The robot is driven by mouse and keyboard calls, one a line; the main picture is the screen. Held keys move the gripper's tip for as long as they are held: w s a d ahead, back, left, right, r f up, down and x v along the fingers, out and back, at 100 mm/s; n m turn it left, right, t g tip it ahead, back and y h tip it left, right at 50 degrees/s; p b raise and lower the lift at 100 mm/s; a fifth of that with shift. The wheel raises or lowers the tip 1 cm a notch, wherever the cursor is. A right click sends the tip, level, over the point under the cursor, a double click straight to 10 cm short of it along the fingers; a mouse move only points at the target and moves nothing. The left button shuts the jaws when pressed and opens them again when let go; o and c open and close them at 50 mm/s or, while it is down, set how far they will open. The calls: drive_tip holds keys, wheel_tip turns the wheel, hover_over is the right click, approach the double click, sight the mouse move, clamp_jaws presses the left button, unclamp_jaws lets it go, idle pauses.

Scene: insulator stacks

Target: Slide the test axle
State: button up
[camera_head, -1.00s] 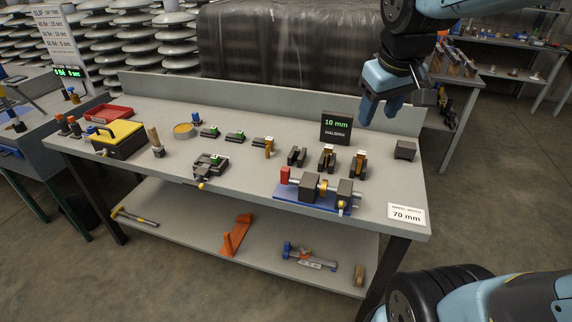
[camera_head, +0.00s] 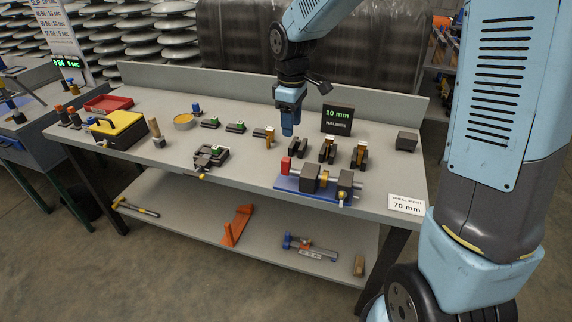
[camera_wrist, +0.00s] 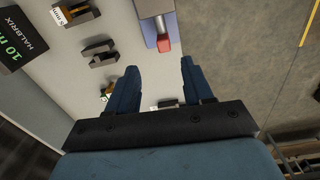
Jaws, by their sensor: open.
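The axle fixture with a blue base (camera_head: 292,186) sits near the front right of the bench. It carries dark blocks, a yellow ring (camera_head: 323,178), a grey shaft and a red end block (camera_head: 285,165). I take the test axle to be the shaft through the blocks, partly hidden by them. My gripper (camera_head: 289,130) points down above the bench, behind and above the red end. In the wrist view my gripper's (camera_wrist: 160,82) two blue fingers are apart with nothing between them. The red end (camera_wrist: 163,44) shows ahead of the fingers there, not touching them.
Small dark fixtures (camera_head: 327,150) stand in a row behind the axle fixture. A 10 mm sign (camera_head: 337,119) stands right of my gripper. A clamp-like device (camera_head: 211,158) and a yellow box (camera_head: 118,130) are to the left. A 70 mm card (camera_head: 406,204) is at the right edge.

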sight(286, 158)
drive_tip(key=shift+n, duration=0.3)
drive_tip(key=f, duration=0.5)
drive_tip(key=a+f, duration=0.1)
drive_tip(key=f, duration=0.9)
drive_tip(key=shift+w+a+f, duration=0.15)
drive_tip(key=shift+w+a, duration=0.1)
drive_tip(key=shift+w, duration=0.05)
clamp_jaws()
